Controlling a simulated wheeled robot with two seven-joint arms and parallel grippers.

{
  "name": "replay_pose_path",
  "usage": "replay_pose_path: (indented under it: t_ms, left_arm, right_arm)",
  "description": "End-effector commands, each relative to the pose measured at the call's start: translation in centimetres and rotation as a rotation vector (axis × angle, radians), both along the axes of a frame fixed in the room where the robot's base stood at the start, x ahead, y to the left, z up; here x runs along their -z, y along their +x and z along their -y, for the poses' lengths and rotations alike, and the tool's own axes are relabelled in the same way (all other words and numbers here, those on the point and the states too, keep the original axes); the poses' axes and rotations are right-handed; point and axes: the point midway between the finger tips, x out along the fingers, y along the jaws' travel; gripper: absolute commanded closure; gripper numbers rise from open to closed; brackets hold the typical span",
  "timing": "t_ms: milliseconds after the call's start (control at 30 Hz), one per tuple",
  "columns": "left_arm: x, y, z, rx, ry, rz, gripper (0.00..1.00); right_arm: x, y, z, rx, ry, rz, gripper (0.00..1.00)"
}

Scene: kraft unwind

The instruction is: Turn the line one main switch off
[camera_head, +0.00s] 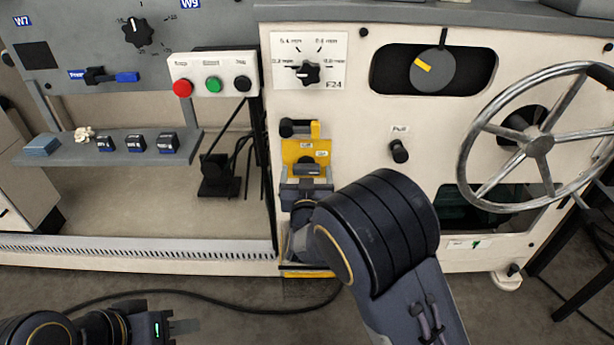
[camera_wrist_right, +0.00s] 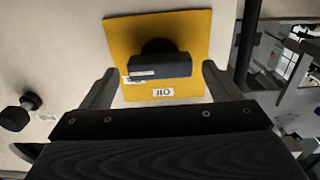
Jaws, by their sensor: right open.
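A yellow plate (camera_head: 291,150) with a black bar-shaped handle (camera_head: 308,169) is on the machine's cream front panel. In the right wrist view the plate (camera_wrist_right: 190,30) fills the upper middle, and the handle (camera_wrist_right: 160,67) lies level across it. A small white label sits beside the handle; its wording is unclear. My right gripper (camera_wrist_right: 160,84) is open, facing the plate, with one finger on each side of the handle and visible gaps. In the head view this gripper (camera_head: 306,187) is just below the handle, partly hidden by my forearm. My left gripper (camera_head: 184,327) is low at the left, away from the panel.
A black lever knob (camera_head: 290,128) is just above the plate. A black pull knob (camera_head: 399,151) and a large handwheel (camera_head: 535,140) are to the right. A dial (camera_head: 307,72) is above. A button box (camera_head: 213,84) with red, green and black buttons is upper left.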

Motion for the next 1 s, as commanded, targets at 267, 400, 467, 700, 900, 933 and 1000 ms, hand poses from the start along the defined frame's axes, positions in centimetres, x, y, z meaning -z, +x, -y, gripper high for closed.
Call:
replay_pose_path:
  t_ms: [267,400,467,700,900,933,1000]
  left_arm:
    - [0.27,-0.01,0.00,0.000,0.000,0.000,0.64]
    - [0.26,-0.01,0.01,0.000,0.000,0.000,0.64]
    - [0.26,-0.01,0.01,0.000,0.000,0.000,0.64]
    - [0.26,-0.01,0.01,0.000,0.000,0.000,0.64]
    - [0.12,-0.01,0.01,0.000,0.000,0.000,0.64]
    - [0.06,0.00,0.00,0.000,0.000,0.000,0.64]
    - [-0.14,-0.01,0.01,0.000,0.000,0.000,0.64]
  right_arm:
    - [-0.02,0.89,-0.02,-0.001,0.000,-0.001,0.16]
    - [-0.03,0.87,-0.02,-0.001,0.000,-0.001,0.20]
    - [-0.03,0.87,-0.01,-0.001,0.000,-0.001,0.28]
    - [-0.03,0.85,-0.01,-0.001,0.000,-0.001,0.60]
    - [-0.07,0.84,-0.02,-0.001,-0.010,-0.001,0.61]
    - [-0.08,0.84,-0.03,-0.001,-0.016,-0.001,0.61]
    - [-0.12,0.84,-0.04,-0.001,-0.034,-0.001,0.61]
